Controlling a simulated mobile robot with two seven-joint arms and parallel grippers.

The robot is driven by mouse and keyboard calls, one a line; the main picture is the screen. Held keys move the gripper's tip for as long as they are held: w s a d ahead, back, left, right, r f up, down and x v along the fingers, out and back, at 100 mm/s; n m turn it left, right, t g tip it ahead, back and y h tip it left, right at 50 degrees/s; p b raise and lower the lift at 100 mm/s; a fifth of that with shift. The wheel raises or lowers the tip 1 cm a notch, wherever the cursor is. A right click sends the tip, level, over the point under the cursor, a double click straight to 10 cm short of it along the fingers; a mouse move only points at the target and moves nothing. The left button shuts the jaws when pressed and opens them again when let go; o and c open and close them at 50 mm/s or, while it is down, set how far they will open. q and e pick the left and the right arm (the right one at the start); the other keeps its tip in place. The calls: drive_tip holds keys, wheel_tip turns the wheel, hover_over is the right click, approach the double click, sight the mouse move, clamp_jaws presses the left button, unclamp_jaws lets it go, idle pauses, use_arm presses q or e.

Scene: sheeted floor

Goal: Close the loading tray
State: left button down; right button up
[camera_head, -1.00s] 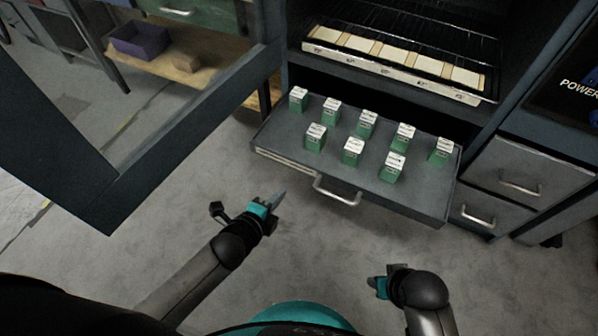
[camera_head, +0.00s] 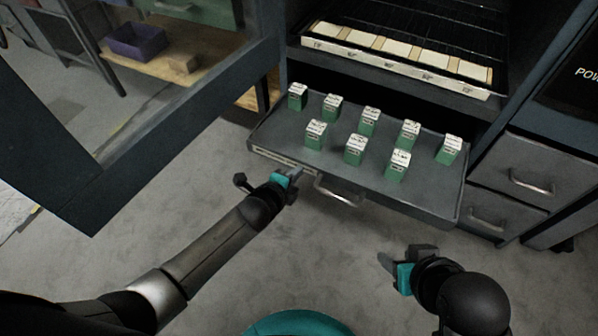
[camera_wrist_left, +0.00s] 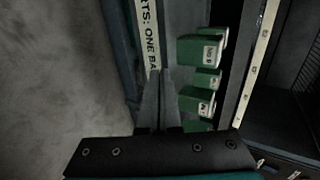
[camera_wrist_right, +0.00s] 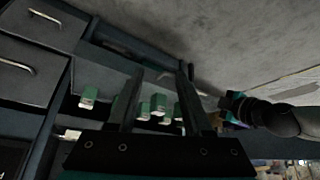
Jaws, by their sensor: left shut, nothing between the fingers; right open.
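The loading tray (camera_head: 400,188) is a grey drawer pulled out from the dark cabinet, with a metal handle (camera_head: 337,193) on its front. Several green boxes with white tops (camera_head: 355,150) stand upright on it. My left gripper (camera_head: 295,174) is shut and empty at the tray's front, left of the handle; whether it touches the front I cannot tell. In the left wrist view its fingers (camera_wrist_left: 160,100) are together by the labelled front strip. My right gripper (camera_head: 388,265) is open and empty, in front of the tray above the floor. Its spread fingers show in the right wrist view (camera_wrist_right: 158,95).
Above the tray, a rack (camera_head: 400,62) holds a row of pale blocks. Closed drawers (camera_head: 530,180) stand at the right. An open dark-framed door (camera_head: 170,130) reaches out at the left. A purple bin (camera_head: 137,40) sits on a shelf behind. The floor before the tray is clear.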

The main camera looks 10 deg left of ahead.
use_arm(q)
drive_tip(key=shift+w+d+b, duration=0.25)
drive_tip(key=shift+w+b, duration=0.05)
drive_tip(key=shift+w, duration=0.4)
use_arm(e)
drive_tip(key=shift+w+a+f+t+y, duration=0.25)
drive_tip(key=shift+w+a+t+y, duration=0.15)
drive_tip(key=shift+w+a+t, duration=0.5)
drive_tip(key=shift+a, duration=0.1)
